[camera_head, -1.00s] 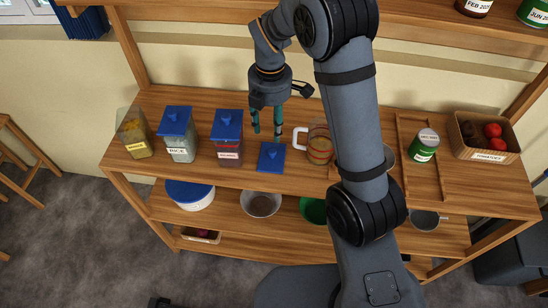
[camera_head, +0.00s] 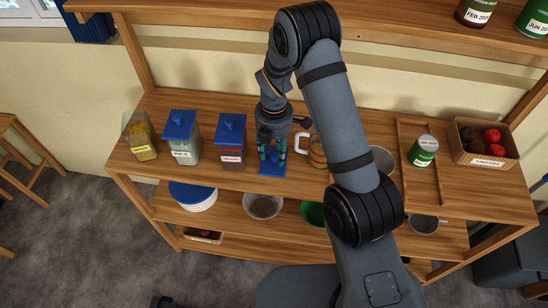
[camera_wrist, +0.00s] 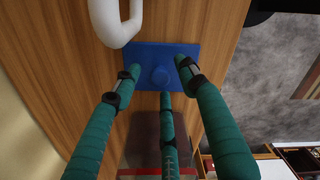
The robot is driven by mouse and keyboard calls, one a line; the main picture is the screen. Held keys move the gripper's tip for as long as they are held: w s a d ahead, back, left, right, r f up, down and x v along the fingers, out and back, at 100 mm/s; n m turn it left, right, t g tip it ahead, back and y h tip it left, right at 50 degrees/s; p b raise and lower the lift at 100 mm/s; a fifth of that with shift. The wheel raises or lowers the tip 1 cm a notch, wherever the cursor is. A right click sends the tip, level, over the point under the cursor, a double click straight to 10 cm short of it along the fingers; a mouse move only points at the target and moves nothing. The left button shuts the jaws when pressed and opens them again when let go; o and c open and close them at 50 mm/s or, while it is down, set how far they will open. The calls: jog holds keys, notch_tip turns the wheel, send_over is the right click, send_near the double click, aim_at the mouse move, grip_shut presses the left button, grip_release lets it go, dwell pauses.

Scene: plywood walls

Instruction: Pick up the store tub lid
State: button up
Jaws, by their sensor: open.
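A blue square lid with a round knob lies flat on the wooden counter; the lid (camera_head: 271,173) is partly covered by my fingers in the head view. In the wrist view the lid (camera_wrist: 190,52) shows with its knob (camera_wrist: 160,76) in the middle. My gripper (camera_head: 272,162) has green fingers, spread open and empty. In the wrist view my gripper (camera_wrist: 157,80) has its fingertips around the knob, over the lid's edges. Whether the tips touch the lid cannot be told. An uncovered tub (camera_head: 138,137) with yellow contents stands at the far left.
A tub with a blue lid (camera_head: 231,141) stands just left of the lid. Another lidded tub (camera_head: 183,138) is further left. A mug (camera_head: 317,152) stands close on the right, its white handle towards the lid. A green can (camera_head: 423,152) and crate (camera_head: 486,160) are further right.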

jog(key=shift+f, duration=0.1)
jog(key=shift+c, duration=1.3)
jog(key=c, duration=0.7)
jog(key=shift+c, duration=0.2)
